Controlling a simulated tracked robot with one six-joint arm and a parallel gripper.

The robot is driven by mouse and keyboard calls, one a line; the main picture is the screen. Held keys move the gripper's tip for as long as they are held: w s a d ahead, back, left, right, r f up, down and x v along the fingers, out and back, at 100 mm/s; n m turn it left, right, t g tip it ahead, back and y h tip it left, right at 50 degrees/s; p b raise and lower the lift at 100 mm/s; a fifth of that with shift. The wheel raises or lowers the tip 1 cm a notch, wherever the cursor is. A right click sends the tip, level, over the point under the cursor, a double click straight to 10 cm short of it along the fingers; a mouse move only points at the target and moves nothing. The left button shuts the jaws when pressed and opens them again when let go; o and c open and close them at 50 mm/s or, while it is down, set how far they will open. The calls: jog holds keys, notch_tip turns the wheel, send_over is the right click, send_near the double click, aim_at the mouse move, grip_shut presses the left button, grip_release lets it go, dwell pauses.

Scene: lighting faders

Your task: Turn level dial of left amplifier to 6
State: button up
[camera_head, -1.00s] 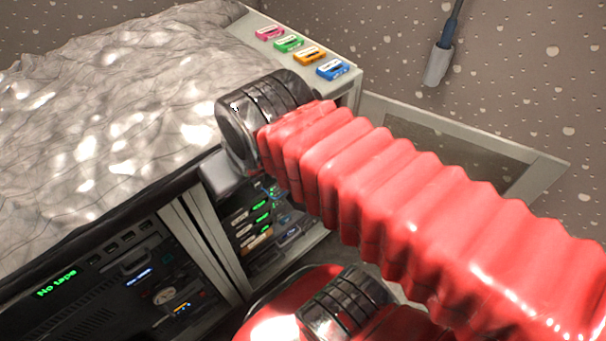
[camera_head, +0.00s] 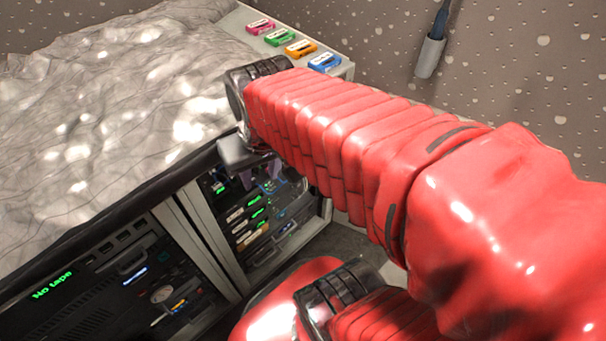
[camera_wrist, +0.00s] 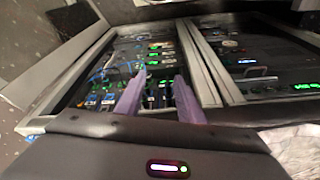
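My gripper (camera_wrist: 159,80) shows in the wrist view as two purple fingers with a clear gap and nothing between them. It points toward the right rack bay (camera_head: 262,225), which holds several modules with green displays. In the head view, my red arm reaches over the cabinet and the gripper hangs at its front edge, mostly hidden. The bay also shows in the wrist view (camera_wrist: 103,88), where left and right are swapped. I cannot tell which module is the left amplifier, nor make out its level dial or setting.
The left bay (camera_head: 95,290) has a dark panel reading "No tape" and a round gauge. A grey upright (camera_head: 200,240) divides the bays. A wrinkled, shiny grey cover (camera_head: 100,120) lies on top. Colored cassettes (camera_head: 300,48) sit at the back.

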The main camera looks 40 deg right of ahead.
jog(key=s+d+f+m+t+y, duration=0.1)
jog(key=d+f+m+y, duration=0.25)
jog(key=f, duration=0.65)
jog(key=d+f+m+t+y, duration=0.1)
jog(key=d+f+m+y, duration=0.3)
jog(key=f, duration=0.6)
jog(key=s+d+f+m+t+y, duration=0.1)
jog(key=d+f+m+t+y, duration=0.15)
jog(key=f+m+y, duration=0.55)
jog(key=w+d+f+m+t+h, duration=0.1)
jog(key=d+f+t+h, duration=0.2)
jog(key=f+t+h, duration=0.15)
jog(key=w+d+f+m+t+h, duration=0.1)
jog(key=w+d+f+t+h, duration=0.1)
jog(key=d+f+t+h, duration=0.3)
jog(key=d+f+n+t+h, duration=0.1)
jog(key=d+f+n+h, duration=0.1)
jog(key=d+h, duration=0.3)
jog(key=w+d, duration=0.1)
jog(key=d, duration=0.2)
jog(key=shift+f+n, duration=0.25)
jog(key=shift+n, duration=0.1)
jog(key=shift+w+a, duration=0.1)
jog(key=w, duration=1.3)
jog(key=shift+w+a, duration=0.2)
jog(key=shift+w, duration=0.1)
